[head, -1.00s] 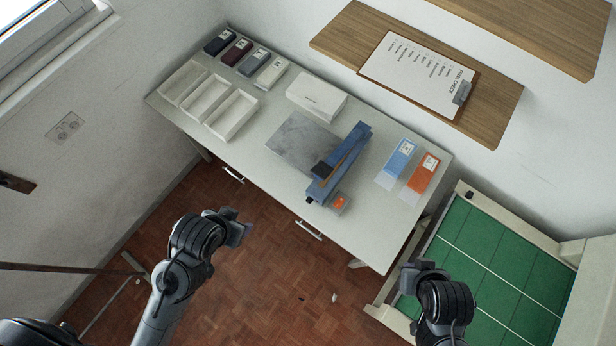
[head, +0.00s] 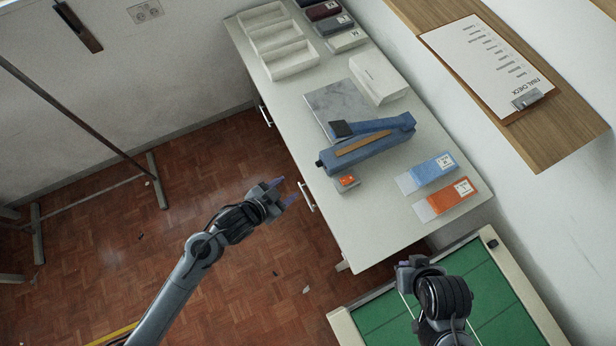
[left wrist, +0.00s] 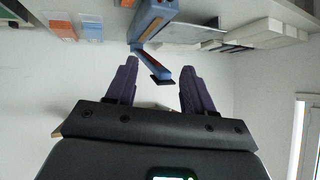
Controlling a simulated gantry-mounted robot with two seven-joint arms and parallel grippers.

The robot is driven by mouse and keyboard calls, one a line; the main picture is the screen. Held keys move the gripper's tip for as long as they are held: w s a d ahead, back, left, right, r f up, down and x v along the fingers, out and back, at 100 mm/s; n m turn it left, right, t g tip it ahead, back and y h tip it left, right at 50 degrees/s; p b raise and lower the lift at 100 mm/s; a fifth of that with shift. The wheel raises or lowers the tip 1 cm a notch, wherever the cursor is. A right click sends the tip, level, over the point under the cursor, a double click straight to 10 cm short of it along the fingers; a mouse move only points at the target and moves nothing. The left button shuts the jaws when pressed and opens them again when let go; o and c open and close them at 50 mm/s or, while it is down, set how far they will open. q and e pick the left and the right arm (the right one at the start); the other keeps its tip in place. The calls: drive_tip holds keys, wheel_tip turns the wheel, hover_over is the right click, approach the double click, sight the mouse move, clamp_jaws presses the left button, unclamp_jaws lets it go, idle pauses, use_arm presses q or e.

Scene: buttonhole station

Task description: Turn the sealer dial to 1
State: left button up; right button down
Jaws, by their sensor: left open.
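The sealer (head: 368,148) is a long blue device with a brown strip and a dark-ended lever, lying across the white table. A small grey block with an orange-red top (head: 347,182) sits at its near side; whether this is the dial, and any number on it, is too small to tell. My left gripper (head: 286,191) is open and empty, off the table's front edge, left of the sealer and apart from it. In the left wrist view the sealer (left wrist: 155,18) shows beyond the open purple fingers (left wrist: 160,78). My right gripper (head: 405,266) is near the green mat; its fingers are unclear.
The white table (head: 300,110) holds a grey plate (head: 335,103), a white box (head: 378,78), white trays (head: 290,60), and blue (head: 433,170) and orange (head: 452,196) packets at right. A clipboard (head: 482,55) lies on a wooden shelf. Open floor lies left of the table.

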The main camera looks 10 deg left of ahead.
use_arm(q)
drive_tip(key=w+d+f+m+h+b, duration=0.1)
drive_tip(key=w+f+m+h+b, duration=0.3)
drive_tip(key=f+b, duration=0.6)
drive_tip(key=m+b, duration=0.2)
drive_tip(key=b, duration=0.6)
approach(319, 164)
drive_tip(key=shift+h, duration=0.4)
drive_tip(key=w+d+f, duration=0.2)
drive_tip(key=w+d+f+b, duration=0.1)
drive_tip(key=w+d+f, duration=0.1)
drive_tip(key=w, duration=0.1)
drive_tip(key=shift+d+f, duration=0.1)
drive_tip(key=shift+d, duration=0.05)
use_arm(e)
wheel_tip(319, 164, down, 22)
use_arm(q)
clamp_jaws()
use_arm(e)
drive_tip(key=shift+d, duration=0.1)
